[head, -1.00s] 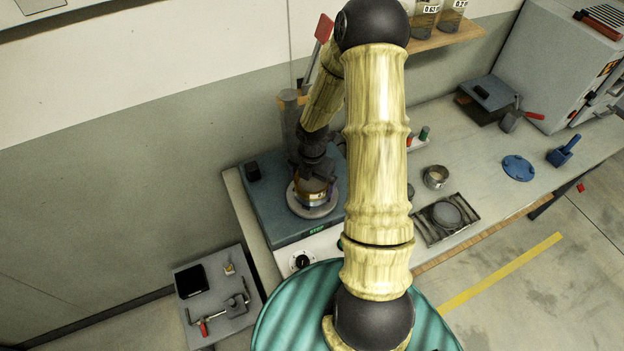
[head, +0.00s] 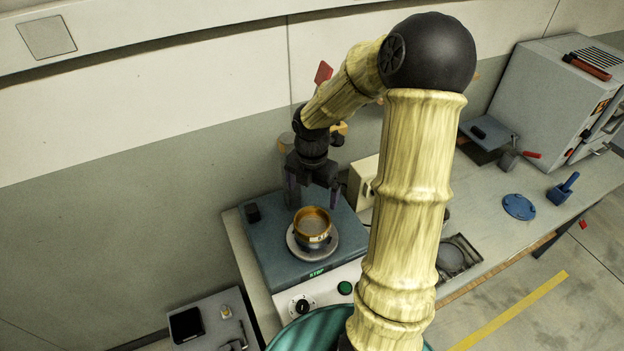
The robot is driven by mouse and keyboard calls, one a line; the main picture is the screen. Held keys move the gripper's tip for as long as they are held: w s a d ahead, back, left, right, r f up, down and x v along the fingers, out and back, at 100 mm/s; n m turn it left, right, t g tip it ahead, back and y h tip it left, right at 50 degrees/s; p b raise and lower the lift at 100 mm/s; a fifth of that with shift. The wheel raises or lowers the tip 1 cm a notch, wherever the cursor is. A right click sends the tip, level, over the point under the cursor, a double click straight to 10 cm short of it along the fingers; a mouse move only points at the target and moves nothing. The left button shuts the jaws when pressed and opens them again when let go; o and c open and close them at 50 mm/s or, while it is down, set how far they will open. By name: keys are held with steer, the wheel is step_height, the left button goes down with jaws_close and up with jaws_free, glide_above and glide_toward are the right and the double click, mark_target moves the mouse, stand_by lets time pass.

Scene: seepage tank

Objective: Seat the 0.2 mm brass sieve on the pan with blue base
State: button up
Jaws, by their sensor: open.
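A brass sieve (head: 312,225) with a pale label on its front sits level on a short stack on the round plate of the shaker (head: 262,232). Its top is open and its inside looks grey. A darker, greyish ring shows just under the brass; I cannot tell whether it is the pan or whether its base is blue. The label is too small to read. My gripper (head: 314,200) is open and empty, with its fingers spread above and behind the sieve, seemingly apart from it.
The shaker's front panel has a black knob (head: 302,306) and a green button (head: 344,288). A lower side table (head: 215,322) stands at the left. A blue disc (head: 518,207) and a blue handled tool (head: 563,189) lie on the bench at right. My arm hides the bench's middle.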

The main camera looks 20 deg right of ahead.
steer(key=shift+r, duration=1.9)
steer(key=shift+a+f, duration=0.1)
steer(key=s+a+f+m+t+b, duration=0.1)
steer(key=s+a+m, duration=0.3)
steer(key=m, duration=0.8)
steer(key=s+a+f+m+t+b, duration=0.1)
steer(key=s+a+m, duration=0.4)
steer(key=m, duration=0.7)
steer(key=shift+s+f+m+t+b, duration=0.35)
steer(key=shift+s+f+b, duration=0.25)
steer(key=shift+s+b, duration=0.45)
